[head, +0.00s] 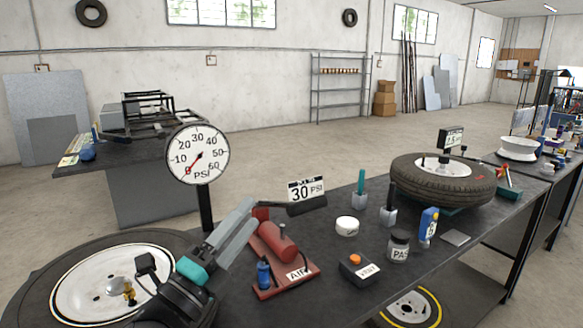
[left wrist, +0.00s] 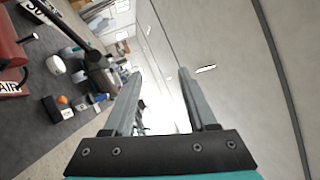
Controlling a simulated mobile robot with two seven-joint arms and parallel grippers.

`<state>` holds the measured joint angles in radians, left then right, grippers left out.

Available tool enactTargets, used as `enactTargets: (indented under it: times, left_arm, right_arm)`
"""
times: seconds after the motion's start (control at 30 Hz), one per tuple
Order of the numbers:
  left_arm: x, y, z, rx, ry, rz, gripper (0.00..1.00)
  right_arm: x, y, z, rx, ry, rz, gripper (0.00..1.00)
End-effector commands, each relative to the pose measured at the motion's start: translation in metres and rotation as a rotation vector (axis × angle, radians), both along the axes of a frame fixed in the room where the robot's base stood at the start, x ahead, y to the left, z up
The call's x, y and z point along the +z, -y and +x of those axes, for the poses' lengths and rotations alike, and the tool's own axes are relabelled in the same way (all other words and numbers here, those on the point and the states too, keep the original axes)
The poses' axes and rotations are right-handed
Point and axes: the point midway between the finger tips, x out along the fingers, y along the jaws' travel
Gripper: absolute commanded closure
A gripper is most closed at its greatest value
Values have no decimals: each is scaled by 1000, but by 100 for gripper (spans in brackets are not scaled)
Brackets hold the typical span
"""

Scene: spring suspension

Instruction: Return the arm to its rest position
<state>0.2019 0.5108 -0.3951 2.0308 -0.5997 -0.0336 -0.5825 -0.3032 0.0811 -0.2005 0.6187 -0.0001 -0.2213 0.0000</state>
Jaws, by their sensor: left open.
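My left gripper (head: 243,222) shows in the lower left of the head view, its dark body with a teal band and two grey fingers pointing up and to the right. It hangs over the near end of the bench, in front of the gauge post and left of the red air compressor (head: 280,241). In the left wrist view the fingers of my left gripper (left wrist: 160,73) stand apart with nothing between them. The fingers point out toward the pale wall and floor. My right gripper shows in neither view.
A wheel with a white rim (head: 72,283) lies at lower left. A round PSI gauge (head: 198,153) stands behind my gripper. Open floor lies beyond.

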Motion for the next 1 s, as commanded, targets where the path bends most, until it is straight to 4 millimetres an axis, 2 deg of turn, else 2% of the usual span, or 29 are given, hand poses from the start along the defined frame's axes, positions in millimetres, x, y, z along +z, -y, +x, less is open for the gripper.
enactTargets:
  times: [0.17,0.27,0.37,0.47,0.5,0.6,0.8,1.0]
  left_arm:
    - [-61,-40,-4,177,-369,-338,43]
    - [-105,-61,-17,285,-578,-513,43]
    - [-151,-77,-41,400,-788,-677,43]
    - [-198,-87,-76,523,-998,-830,43]
    - [-215,-90,-93,575,-1079,-886,43]
    - [-250,-93,-136,697,-1261,-1005,43]
    - [-292,-90,-215,908,-1540,-1159,43]
    - [-313,-83,-281,1090,-1747,-1249,43]
  right_arm:
    - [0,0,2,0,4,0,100]
    - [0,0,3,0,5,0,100]
    - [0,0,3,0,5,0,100]
    - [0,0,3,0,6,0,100]
    - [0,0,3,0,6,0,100]
    - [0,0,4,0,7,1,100]
    - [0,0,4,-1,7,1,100]
    - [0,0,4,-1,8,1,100]
